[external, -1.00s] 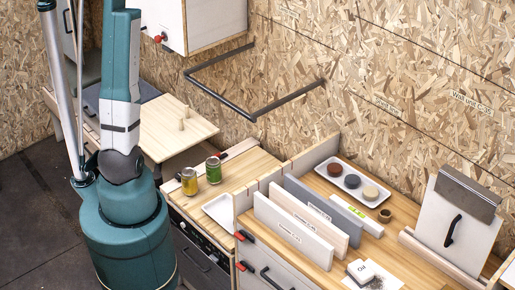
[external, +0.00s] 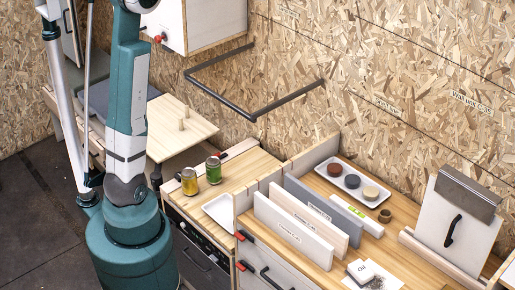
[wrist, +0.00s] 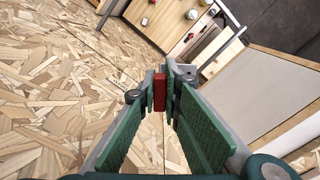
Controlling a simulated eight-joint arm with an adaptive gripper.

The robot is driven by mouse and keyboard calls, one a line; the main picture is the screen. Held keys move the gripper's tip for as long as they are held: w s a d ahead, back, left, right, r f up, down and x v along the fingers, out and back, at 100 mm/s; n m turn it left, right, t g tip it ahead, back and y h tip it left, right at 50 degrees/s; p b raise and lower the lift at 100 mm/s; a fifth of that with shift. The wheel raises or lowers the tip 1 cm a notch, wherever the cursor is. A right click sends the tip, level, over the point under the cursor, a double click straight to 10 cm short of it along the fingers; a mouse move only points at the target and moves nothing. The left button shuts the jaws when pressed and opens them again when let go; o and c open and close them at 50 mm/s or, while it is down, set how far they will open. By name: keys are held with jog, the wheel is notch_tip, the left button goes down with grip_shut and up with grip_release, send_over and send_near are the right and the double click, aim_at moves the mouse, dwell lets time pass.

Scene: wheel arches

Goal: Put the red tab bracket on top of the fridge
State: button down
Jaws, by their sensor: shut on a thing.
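My gripper (wrist: 160,92) shows in the wrist view, its green-padded fingers closed at the tips around a small red piece, the red tab bracket (wrist: 159,92). The bracket is held at the fingertips, with no surface seen directly under it. In the external view my arm stands at the left, and the gripper and bracket do not show there. No fridge is labelled in view. A tall grey-green unit with a handle (external: 66,38) stands at the far left, partly hidden by my arm, but I cannot tell whether it is the fridge.
A wooden tabletop (external: 180,130) lies behind my arm. Two cans, one yellow-lidded (external: 189,181) and one green (external: 213,170), stand on the counter (external: 240,172). A dark wall rail (external: 225,95) and a white wall cabinet (external: 205,20) project from the chipboard wall. A broad pale panel (wrist: 265,90) is close at the wrist view's right.

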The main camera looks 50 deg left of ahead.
jog(key=s+d+f+m+b, duration=0.15)
jog(key=d+f+b, duration=0.35)
jog(key=d, duration=0.5)
jog(key=s+d+f+m+b, duration=0.1)
jog(key=d+f+m+b, duration=0.2)
jog(key=d+f, duration=0.6)
jog(key=s+d+f+m+b, duration=0.25)
jog(key=d+f+b, duration=0.2)
jog(key=d, duration=0.65)
jog(key=s+d+f+m, duration=0.3)
jog(key=d, duration=1.1)
jog(key=s+d+f+m, duration=0.3)
jog(key=s+d+f, duration=0.1)
jog(key=d, duration=1)
jog(key=s+d+f+m, duration=0.2)
jog(key=s+d+f, duration=0.2)
jog(key=d, duration=1.1)
jog(key=shift+s+m, duration=0.15)
jog(key=shift+m, duration=0.25)
jog(key=shift+d+f+p, duration=0.1)
jog(key=shift+f+p, duration=0.1)
jog(key=shift+p, duration=0.35)
jog(key=s+f+m+p, duration=0.7)
jog(key=f+m+p, duration=0.3)
jog(key=p, duration=0.4)
jog(key=shift+d, duration=0.3)
